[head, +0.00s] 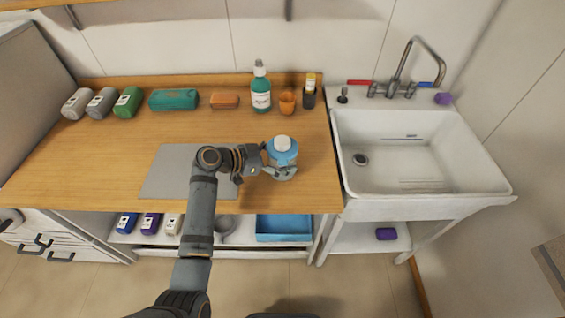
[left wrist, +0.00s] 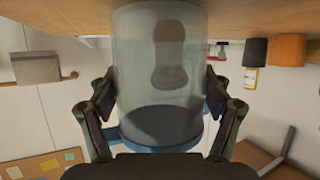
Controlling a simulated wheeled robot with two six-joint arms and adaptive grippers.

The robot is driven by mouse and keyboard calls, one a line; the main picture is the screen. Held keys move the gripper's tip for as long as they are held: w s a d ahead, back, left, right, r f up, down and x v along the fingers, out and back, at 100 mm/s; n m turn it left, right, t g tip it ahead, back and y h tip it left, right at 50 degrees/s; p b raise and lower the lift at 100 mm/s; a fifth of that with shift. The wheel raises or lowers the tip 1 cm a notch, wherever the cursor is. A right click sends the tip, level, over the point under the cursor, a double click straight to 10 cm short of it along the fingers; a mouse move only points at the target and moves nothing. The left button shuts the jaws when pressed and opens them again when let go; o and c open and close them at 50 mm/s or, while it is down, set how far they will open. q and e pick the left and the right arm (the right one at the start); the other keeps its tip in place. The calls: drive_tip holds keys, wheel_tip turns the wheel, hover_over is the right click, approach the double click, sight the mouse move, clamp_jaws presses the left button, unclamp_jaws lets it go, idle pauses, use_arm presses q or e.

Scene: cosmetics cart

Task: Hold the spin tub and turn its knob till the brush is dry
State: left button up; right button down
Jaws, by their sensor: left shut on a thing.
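The spin tub (head: 283,157) stands on the wooden counter near its front right corner, with a blue lid and a pale knob (head: 282,143) on top. My left gripper (head: 279,170) is shut around the tub's body from the left. The left wrist view is upside down; the clear tub (left wrist: 135,75) sits between both fingers with its blue rim low in the picture. A dark, blurred shape (left wrist: 169,60) shows inside the tub, perhaps the brush. My right gripper is not in view.
A teal pump bottle (head: 261,92), an orange cup (head: 287,103) and a dark holder (head: 309,98) stand behind the tub. A grey mat (head: 165,172) lies left. The white sink (head: 420,155) is to the right. A blue tray (head: 284,228) sits on the shelf below.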

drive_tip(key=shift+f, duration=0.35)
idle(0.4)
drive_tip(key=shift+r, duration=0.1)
